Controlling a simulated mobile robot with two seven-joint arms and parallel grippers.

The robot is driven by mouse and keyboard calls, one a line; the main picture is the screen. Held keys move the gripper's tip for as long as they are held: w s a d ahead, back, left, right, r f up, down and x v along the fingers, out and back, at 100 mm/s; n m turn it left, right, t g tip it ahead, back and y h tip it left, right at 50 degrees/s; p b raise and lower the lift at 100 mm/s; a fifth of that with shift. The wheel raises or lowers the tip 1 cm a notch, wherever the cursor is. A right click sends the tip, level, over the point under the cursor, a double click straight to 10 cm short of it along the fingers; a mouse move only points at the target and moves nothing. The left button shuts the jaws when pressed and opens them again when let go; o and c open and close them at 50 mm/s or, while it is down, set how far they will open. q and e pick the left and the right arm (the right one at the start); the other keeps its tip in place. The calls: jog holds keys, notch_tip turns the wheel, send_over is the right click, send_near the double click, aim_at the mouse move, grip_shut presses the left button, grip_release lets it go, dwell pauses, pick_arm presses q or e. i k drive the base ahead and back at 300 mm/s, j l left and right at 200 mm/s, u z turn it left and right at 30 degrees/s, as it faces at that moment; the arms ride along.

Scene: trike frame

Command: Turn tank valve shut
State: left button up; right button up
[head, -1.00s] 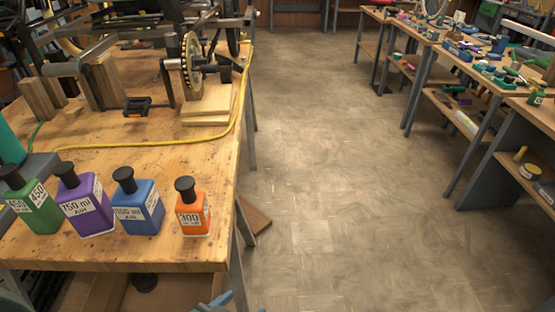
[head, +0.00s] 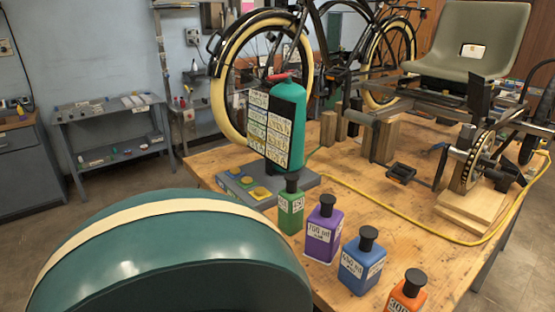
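A teal gas tank (head: 289,152) stands upright on a grey base (head: 254,188) at the left end of the wooden workbench. A dark board with pale labels (head: 268,131) covers much of the tank's front. How far the valve is turned cannot be told. Neither of my grippers is in view.
Green (head: 291,207), purple (head: 323,230), blue (head: 362,262) and orange (head: 407,293) bottles line the near bench edge. A yellow hose (head: 397,215) crosses the bench. The trike frame with its wheel (head: 262,80) stands behind. A grey side table (head: 112,125) is by the wall.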

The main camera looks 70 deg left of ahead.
aim_at(286, 75)
jog(key=u, duration=2.1)
jog(key=i+j, duration=0.15)
jog(key=j, duration=0.2)
jog(key=i+j, duration=0.2)
jog(key=j, duration=0.15)
jog(key=i+j, duration=0.15)
jog(key=j, duration=0.25)
jog(key=i+j+z, duration=0.25)
jog(key=j, duration=0.15)
jog(key=j+z, duration=0.3)
jog(key=j, duration=0.1)
